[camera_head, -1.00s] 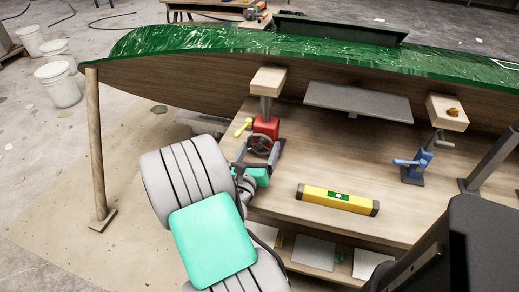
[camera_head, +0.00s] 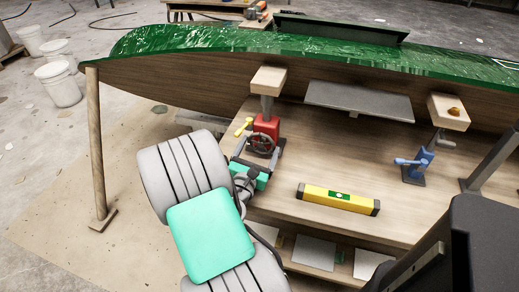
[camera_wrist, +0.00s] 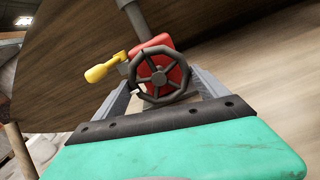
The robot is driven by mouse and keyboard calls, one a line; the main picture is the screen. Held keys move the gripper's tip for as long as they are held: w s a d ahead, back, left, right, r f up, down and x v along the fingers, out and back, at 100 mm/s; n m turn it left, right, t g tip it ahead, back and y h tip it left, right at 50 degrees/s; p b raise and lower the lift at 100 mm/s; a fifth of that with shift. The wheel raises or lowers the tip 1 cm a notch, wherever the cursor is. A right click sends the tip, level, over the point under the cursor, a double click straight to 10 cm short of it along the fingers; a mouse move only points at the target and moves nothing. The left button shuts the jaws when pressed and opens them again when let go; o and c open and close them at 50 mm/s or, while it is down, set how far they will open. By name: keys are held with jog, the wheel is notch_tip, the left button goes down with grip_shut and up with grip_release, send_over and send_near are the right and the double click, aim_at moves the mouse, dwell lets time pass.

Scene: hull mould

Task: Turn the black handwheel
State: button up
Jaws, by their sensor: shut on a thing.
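The black handwheel (camera_wrist: 158,75) is a spoked ring on the front of the red jack (camera_head: 267,126). In the head view the handwheel (camera_head: 261,145) faces my arm. My gripper (camera_head: 255,158) reaches to it from the front. In the wrist view my gripper (camera_wrist: 166,88) has one grey finger on each side of the wheel, and it is shut on the handwheel. The contact of the fingertips with the rim is partly hidden. A yellow handle (camera_wrist: 104,69) sticks out to the left of the red jack, outside my fingers.
The jack's wooden block (camera_head: 268,80) sits under the green hull (camera_head: 240,40). A yellow level (camera_head: 338,199) lies on the wooden bench (camera_head: 310,165). A blue jack (camera_head: 416,165) stands to the right. A wooden post (camera_head: 97,150) stands at the left.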

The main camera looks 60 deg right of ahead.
jog(key=shift+w+m+b, duration=0.1)
jog(key=shift+m+b, duration=0.2)
jog(key=shift+m, duration=1.7)
jog(key=shift+r, duration=0.1)
jog(key=o, duration=1.1)
jog(key=shift+a, duration=0.1)
jog(key=shift+a, duration=0.4)
jog(key=a, duration=0.2)
jog(key=a+b, duration=0.1)
jog(key=s+a+b, duration=0.1)
jog(key=a, duration=0.1)
jog(key=shift+a, duration=0.35)
jog(key=shift+s+a, duration=0.15)
jog(key=shift+a, duration=0.4)
